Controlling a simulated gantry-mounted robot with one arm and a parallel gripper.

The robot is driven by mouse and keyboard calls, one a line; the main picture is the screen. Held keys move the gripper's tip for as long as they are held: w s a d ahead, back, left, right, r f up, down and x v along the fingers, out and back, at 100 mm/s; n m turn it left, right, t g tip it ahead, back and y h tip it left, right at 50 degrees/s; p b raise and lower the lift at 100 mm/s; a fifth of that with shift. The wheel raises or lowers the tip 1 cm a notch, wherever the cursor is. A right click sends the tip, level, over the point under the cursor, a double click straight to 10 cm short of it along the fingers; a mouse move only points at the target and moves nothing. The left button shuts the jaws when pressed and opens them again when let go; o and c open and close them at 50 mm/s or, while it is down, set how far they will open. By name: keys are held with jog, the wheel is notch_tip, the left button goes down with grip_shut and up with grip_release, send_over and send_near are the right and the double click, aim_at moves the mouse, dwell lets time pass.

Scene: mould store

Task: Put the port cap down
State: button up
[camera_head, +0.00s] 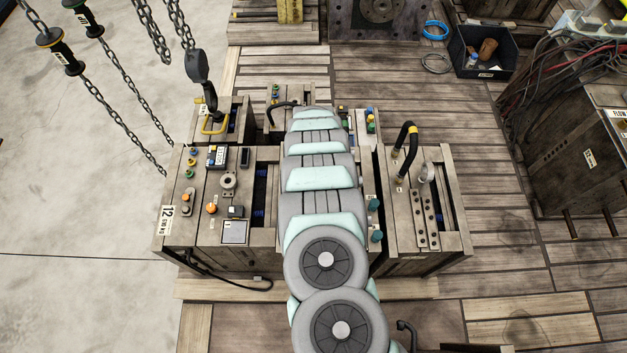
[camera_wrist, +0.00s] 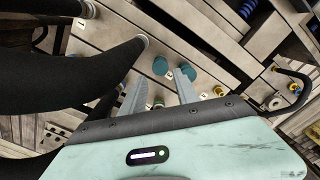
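Two teal port caps sit on the side of the mould block in the head view, an upper one (camera_head: 375,204) and a lower one (camera_head: 377,236). In the wrist view, two teal caps (camera_wrist: 160,66) (camera_wrist: 188,73) show just past my fingertips. My gripper (camera_wrist: 159,76) has its two grey fingers spread, with a gap between them and nothing visibly clamped. One cap appears between and beyond the tips; the other is partly behind the right finger. A small green fitting (camera_wrist: 158,102) shows lower between the fingers. In the head view my arm hides the gripper.
Thick black hoses (camera_wrist: 85,70) cross the left of the wrist view, close to my gripper. A curved black hose (camera_head: 406,152) rises from the right mould block (camera_head: 443,195). A chain hook (camera_head: 200,75) hangs at the upper left.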

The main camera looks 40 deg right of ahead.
jog(key=shift+r, duration=1.45)
